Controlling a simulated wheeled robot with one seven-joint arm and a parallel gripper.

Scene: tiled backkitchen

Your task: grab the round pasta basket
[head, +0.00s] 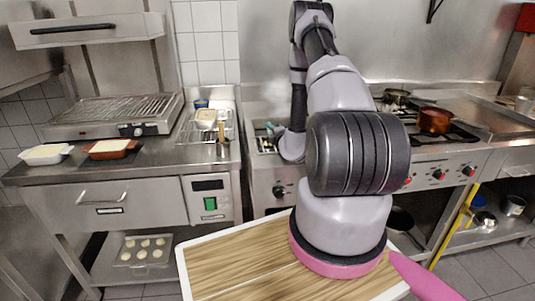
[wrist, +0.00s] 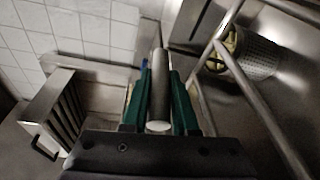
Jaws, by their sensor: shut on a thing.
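The round pasta basket, as I take it, is the perforated metal cylinder (wrist: 257,55) with something yellow at its opening, at the upper right of the wrist view. It lies apart from my fingers there. My gripper (wrist: 158,100) has green fingers shut on a grey metal cylindrical handle (wrist: 158,88). The handle's end points at the camera; I cannot tell whether it joins the basket. In the head view my gripper (head: 270,132) is over the front left of the cooking unit, partly behind my arm. I cannot make out the basket in that view.
Metal bars (wrist: 262,98) cross the right of the wrist view, near the basket. In the head view a grill (head: 115,112) and wire rack (head: 207,126) stand on the left counter. A copper pot (head: 435,120) sits on the stove to the right.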

